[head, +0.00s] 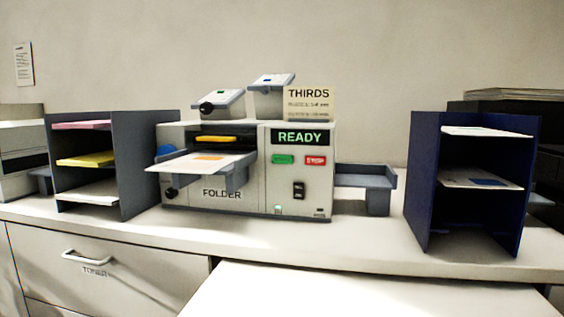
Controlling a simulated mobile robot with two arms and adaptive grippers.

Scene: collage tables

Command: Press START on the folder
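The folder (245,195) is a pale grey machine standing on the white counter, with "FOLDER" on its front. Its display (300,137) reads READY in green. Below the display are a green button (282,160), its label too small to read clearly, and a red STOP button (315,160) to its right. A black switch (298,190) sits lower on the panel. A feed tray (168,168) at the left holds white paper (225,163) with an orange mark. Neither of my grippers is in view.
A grey shelf rack (138,170) with coloured paper stands left of the folder, a dark blue rack (424,185) to the right. An outfeed tray (388,180) sticks out from the folder's right side. A white surface (340,295) in front is bare.

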